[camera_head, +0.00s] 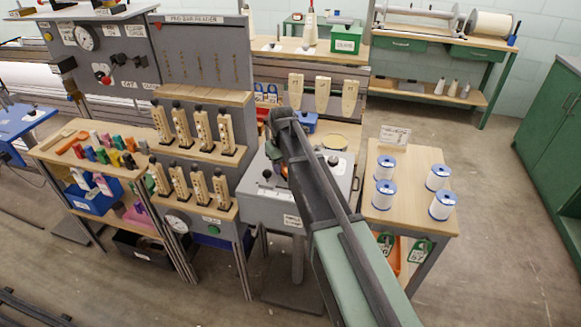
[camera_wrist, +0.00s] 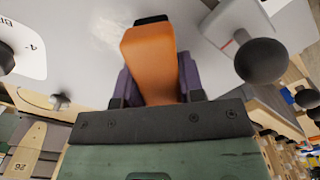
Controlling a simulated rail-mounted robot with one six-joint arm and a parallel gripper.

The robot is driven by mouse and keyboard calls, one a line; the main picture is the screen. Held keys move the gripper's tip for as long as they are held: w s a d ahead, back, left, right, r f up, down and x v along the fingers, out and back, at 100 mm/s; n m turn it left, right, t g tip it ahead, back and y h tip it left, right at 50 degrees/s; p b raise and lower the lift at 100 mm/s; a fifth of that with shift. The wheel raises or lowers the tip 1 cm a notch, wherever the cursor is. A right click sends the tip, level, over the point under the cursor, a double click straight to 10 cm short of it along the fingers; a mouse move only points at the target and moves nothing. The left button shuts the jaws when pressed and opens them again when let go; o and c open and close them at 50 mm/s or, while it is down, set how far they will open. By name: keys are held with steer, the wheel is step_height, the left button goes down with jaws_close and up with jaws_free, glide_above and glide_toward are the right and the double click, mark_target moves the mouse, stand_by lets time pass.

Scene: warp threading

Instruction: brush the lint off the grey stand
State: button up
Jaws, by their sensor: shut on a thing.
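My gripper (camera_wrist: 156,78) is shut on an orange brush (camera_wrist: 150,50) in the wrist view, its purple fingers on both sides of the handle. The brush's dark tip (camera_wrist: 151,19) points to the top of that view, over a pale grey surface of the grey stand (camera_wrist: 75,65). A faint whitish patch of lint (camera_wrist: 108,30) shows on this surface just left of the tip; I cannot tell whether the tip touches the surface. In the head view the grey stand (camera_head: 266,212) is in the middle, with my arm across it hiding most of the gripper and brush.
A black ball knob (camera_wrist: 261,60) rises close right of the brush. A wooden side table (camera_head: 410,217) with several white spools stands right of the stand. Racks of wooden pegs (camera_head: 203,130) stand left. Open floor (camera_head: 500,230) lies at the right.

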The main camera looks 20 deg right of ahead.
step_height(320, 180, up, 6)
steer(key=p, duration=0.6)
steer(key=shift+r, duration=0.1)
step_height(320, 180, up, 3)
steer(key=p, duration=0.3)
steer(key=shift+r, duration=0.1)
steer(key=shift+f, duration=0.2)
